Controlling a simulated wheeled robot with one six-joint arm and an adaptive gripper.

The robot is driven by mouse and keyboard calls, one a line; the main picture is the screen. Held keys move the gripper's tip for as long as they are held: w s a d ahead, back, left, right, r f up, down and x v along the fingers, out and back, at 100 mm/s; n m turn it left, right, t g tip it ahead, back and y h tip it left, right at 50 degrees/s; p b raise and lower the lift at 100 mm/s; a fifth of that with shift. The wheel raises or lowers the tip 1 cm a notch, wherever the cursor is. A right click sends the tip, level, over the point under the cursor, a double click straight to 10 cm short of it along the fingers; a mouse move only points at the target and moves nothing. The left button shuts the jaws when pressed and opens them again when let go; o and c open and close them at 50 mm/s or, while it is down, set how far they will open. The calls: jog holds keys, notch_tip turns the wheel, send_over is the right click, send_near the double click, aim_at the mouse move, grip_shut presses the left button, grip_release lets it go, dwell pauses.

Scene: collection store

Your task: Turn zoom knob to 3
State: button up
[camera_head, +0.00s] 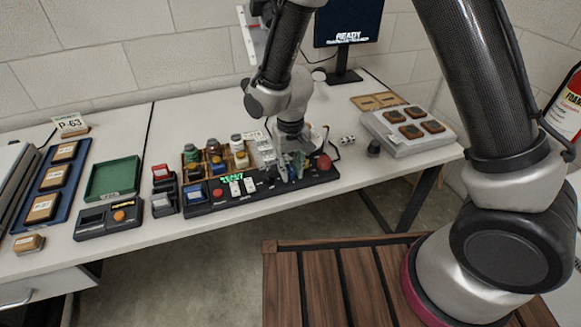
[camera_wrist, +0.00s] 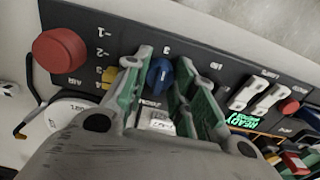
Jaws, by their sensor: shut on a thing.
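The black control panel (camera_head: 232,188) lies along the front of the table. In the wrist view the panel (camera_wrist: 215,72) fills the upper part. The blue knob (camera_wrist: 160,75) sits on it, with a "3" printed just above and another mark to the upper right. I cannot tell exactly where its pointer stands. My gripper (camera_wrist: 158,78) has its green-padded fingers on either side of the blue knob, shut on it. In the head view my gripper (camera_head: 290,167) is down at the panel's right part, and the knob is hard to make out there.
A large red button (camera_wrist: 60,50) is near the fingers on the panel. White switches (camera_wrist: 262,98) and a green-lit display (camera_wrist: 242,120) are on the other side. A rack of jars (camera_head: 215,158) stands behind the panel. A grey tray with brown blocks (camera_head: 408,128) is at the right.

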aim_at(290, 167)
jog(key=o, duration=1.1)
jog(key=shift+c, duration=0.2)
notch_tip(290, 167, up, 12)
